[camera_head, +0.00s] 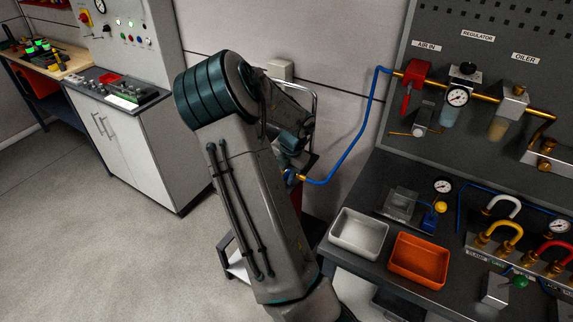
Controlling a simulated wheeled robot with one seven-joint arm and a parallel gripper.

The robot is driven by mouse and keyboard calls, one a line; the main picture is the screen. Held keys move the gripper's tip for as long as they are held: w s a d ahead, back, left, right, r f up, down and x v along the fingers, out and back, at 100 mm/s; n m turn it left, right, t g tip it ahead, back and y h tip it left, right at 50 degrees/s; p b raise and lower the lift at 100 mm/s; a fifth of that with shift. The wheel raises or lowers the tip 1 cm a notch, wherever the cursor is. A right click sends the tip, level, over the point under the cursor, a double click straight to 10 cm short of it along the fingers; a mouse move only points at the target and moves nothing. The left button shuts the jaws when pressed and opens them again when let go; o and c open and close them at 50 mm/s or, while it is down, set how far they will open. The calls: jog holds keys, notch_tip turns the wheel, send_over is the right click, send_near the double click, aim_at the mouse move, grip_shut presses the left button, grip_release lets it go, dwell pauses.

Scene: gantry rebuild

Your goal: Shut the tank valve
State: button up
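My arm rises through the middle of the picture and bends at the elbow. Its far part reaches down behind the upright link. The wrist end (291,141) shows only partly there, and I cannot make out the fingers. A blue hose (352,138) runs down from the wall panel to a brass and blue fitting (290,177) beside my arm, just below the wrist end. This looks like the tank's outlet. The tank valve itself is not clearly visible; my arm hides most of that spot. I cannot tell whether my gripper touches anything.
A workbench at right holds a grey tray (358,250), an orange tray (441,283), gauges and coloured hoses. A red valve (414,75) labelled AIR IN is on the panel (420,155). A white cabinet (140,150) stands left. The floor (90,235) at left is clear.

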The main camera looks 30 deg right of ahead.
notch_tip(320, 180, up, 14)
jog(key=s+d, duration=0.1)
jog(key=s, duration=0.1)
jog(key=shift+s+f, duration=0.2)
jog(key=shift+f, duration=0.05)
dwell(0.6)
